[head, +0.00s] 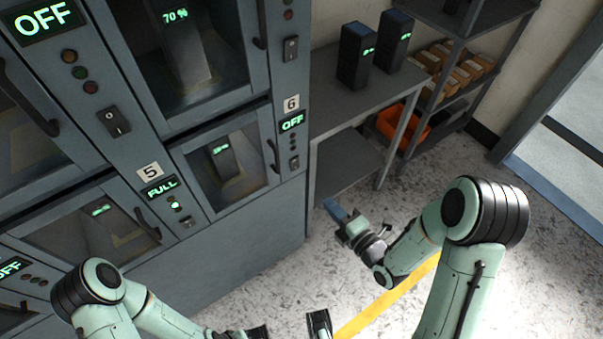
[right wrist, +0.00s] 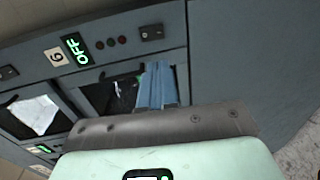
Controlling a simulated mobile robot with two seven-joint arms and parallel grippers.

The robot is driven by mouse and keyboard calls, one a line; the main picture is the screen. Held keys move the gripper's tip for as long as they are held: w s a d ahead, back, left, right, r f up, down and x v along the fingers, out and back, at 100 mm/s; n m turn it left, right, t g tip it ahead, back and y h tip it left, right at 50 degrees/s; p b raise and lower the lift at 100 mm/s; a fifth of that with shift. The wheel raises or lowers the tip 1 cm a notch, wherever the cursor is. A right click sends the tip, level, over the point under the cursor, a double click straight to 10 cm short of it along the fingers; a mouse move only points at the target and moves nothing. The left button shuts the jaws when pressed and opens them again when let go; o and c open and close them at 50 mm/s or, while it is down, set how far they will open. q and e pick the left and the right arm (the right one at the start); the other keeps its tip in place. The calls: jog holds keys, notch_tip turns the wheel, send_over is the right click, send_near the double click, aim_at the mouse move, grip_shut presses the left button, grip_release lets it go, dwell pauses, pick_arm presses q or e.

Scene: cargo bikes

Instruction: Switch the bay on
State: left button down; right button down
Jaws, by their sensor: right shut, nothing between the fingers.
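Bay 6 in the grey cabinet has a label (head: 291,102) and a green OFF display (head: 292,123). Below the display are small dull lights and a dark switch (head: 294,163). The right wrist view shows the same OFF display (right wrist: 75,48), dark red lights (right wrist: 110,42) and the switch (right wrist: 151,33). My right gripper (head: 335,210), with blue fingers shut and empty, is right of the cabinet and lower than the switch, apart from it. The fingers (right wrist: 157,85) show below the switch in the wrist view. My left gripper (head: 289,329) is open and empty at the bottom edge, partly cut off.
Bay 5 (head: 150,171) reads FULL with a lit green light. Another panel at top left (head: 43,18) reads OFF, with its own rocker switch (head: 113,121). A shelf table (head: 365,100) with two dark battery packs stands right of the cabinet. The speckled floor is open.

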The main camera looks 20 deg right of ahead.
aim_at(296, 168)
pick_arm(q)
jog(key=shift+s+r+p, duration=0.15)
jog(key=shift+r+p, duration=0.25)
jog(key=shift+p, duration=0.1)
pick_arm(e)
jog(key=x, duration=1.4)
